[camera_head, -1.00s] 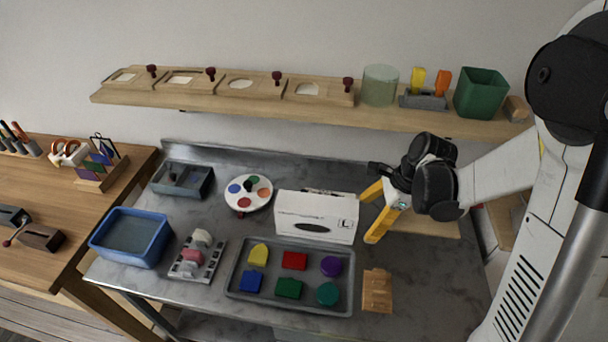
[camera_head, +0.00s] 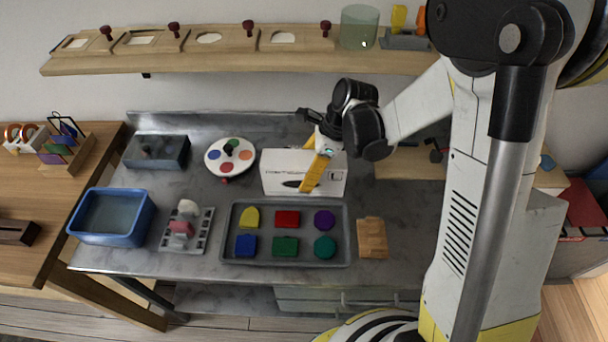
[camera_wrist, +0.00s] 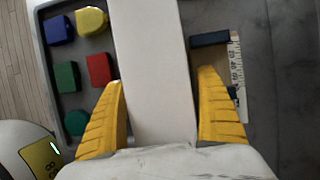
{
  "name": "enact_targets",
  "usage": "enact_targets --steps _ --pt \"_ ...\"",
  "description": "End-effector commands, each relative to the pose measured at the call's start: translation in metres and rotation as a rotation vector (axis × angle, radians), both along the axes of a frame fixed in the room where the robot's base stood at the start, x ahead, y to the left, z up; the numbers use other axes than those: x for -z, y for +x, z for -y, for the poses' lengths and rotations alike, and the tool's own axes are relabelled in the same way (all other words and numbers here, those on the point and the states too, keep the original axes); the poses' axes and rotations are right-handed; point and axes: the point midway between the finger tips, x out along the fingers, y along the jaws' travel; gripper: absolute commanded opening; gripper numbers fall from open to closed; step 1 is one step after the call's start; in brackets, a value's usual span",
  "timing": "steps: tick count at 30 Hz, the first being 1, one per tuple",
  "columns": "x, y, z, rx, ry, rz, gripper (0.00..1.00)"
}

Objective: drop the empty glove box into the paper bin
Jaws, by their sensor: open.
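The glove box (camera_head: 276,178) is a white carton with a dark oval opening on its front. It stands on the grey metal bench behind a tray. My gripper (camera_head: 308,165) is over the right part of the box, one yellow finger in front of its face and the other behind. In the wrist view the white box (camera_wrist: 155,50) runs between my two open yellow fingers (camera_wrist: 162,85), with a small gap at the right finger; contact at the left finger is unclear. Whether the box is empty cannot be seen. I cannot identify a paper bin with certainty.
A grey tray (camera_head: 262,261) with several coloured blocks lies in front of the box. A paint palette (camera_head: 214,158), a blue tub (camera_head: 78,228) and a dark container (camera_head: 134,155) stand left. A brown wooden piece (camera_head: 372,238) is right of the tray. A shelf (camera_head: 200,66) runs above.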

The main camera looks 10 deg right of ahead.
Motion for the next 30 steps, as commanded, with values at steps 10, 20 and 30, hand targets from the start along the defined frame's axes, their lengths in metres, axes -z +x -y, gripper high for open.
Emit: enact_targets --steps 10,20,30 --pt "0.012 0.004 -0.022 0.001 0.0 0.0 0.85" --pt "0.011 0.004 -0.022 0.0 0.0 0.0 0.28" --pt "0.011 0.004 -0.021 0.0 0.0 0.0 0.23"
